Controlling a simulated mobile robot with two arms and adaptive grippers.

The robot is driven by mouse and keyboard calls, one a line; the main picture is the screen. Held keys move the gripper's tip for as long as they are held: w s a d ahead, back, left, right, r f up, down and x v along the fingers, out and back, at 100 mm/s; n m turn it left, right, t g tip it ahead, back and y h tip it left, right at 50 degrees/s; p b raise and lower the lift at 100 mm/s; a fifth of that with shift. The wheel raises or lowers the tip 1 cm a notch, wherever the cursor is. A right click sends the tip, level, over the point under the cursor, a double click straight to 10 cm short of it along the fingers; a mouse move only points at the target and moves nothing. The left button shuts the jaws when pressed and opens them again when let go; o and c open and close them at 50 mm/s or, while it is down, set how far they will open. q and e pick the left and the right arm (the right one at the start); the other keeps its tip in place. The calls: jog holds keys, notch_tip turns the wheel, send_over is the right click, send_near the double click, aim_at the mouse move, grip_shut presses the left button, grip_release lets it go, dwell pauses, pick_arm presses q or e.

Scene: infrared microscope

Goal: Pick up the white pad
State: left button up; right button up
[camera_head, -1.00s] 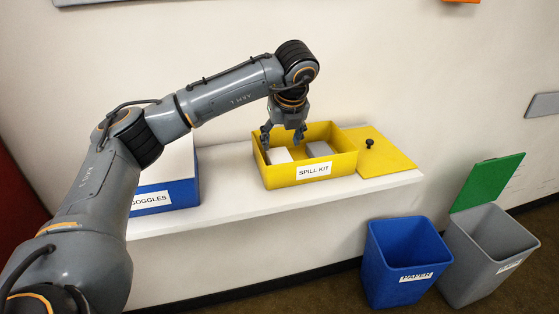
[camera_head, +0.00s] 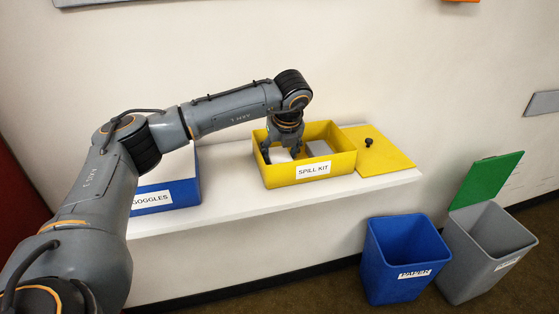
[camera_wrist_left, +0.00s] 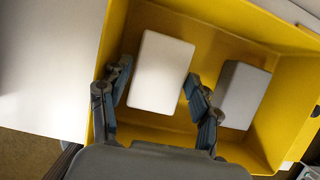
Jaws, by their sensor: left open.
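The white pad (camera_head: 280,155) lies in the left part of the yellow spill kit box (camera_head: 312,180). In the left wrist view the white pad (camera_wrist_left: 161,72) is a pale rounded block on the box floor. My left gripper (camera_head: 280,156) points down into the box. In the left wrist view its open fingers (camera_wrist_left: 157,88) stand on either side of the white pad, with a visible gap on the left and a narrow one on the right. My right gripper is in neither view.
A grey pad (camera_wrist_left: 243,95) lies right of the white one in the box. The box's yellow lid (camera_head: 380,152) with a black knob lies beside it on the white shelf (camera_head: 230,205). A blue goggles box (camera_head: 165,197) stands left. A blue bin (camera_head: 402,260) and a grey bin (camera_head: 487,255) stand below.

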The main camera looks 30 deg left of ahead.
pick_arm(q)
jog(key=shift+f+b, duration=0.25)
jog(key=shift+b, duration=0.05)
dwell(0.4)
jog(key=c, duration=0.4)
jog(key=shift+r, duration=0.1)
